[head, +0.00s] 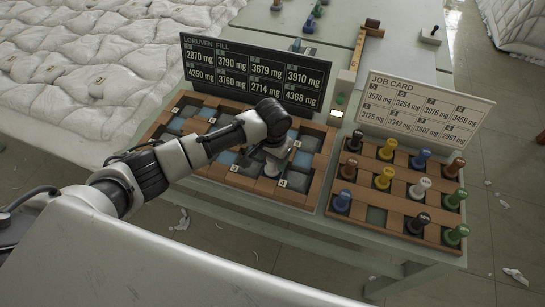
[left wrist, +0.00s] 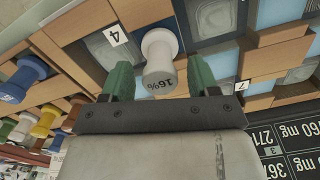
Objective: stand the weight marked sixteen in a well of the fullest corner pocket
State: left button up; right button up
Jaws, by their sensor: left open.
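A pale grey-white weight (left wrist: 160,58) shows in the left wrist view, its label reading 16 with a small mark after it. It is also partly visible in the head view (head: 271,168), at the near side of the pocket board (head: 215,187). My left gripper (left wrist: 160,82) is open, with one green finger on each side of the weight and gaps between. In the head view the gripper (head: 279,150) hides part of the board. A tag marked 4 (left wrist: 115,36) is beside the weight. Its base is partly hidden, so I cannot tell how it sits. My right gripper is not in view.
A dark sign (head: 255,72) lists fill figures in mg behind the board. A rack (head: 345,208) of several coloured weights stands right, with an empty well (head: 376,215). A job card (head: 425,103) stands behind it. A quilted duvet (head: 90,70) lies at the left.

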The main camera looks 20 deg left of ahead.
pick_arm(q)
notch_tip(320, 180, up, 12)
jog(key=shift+b, duration=0.4)
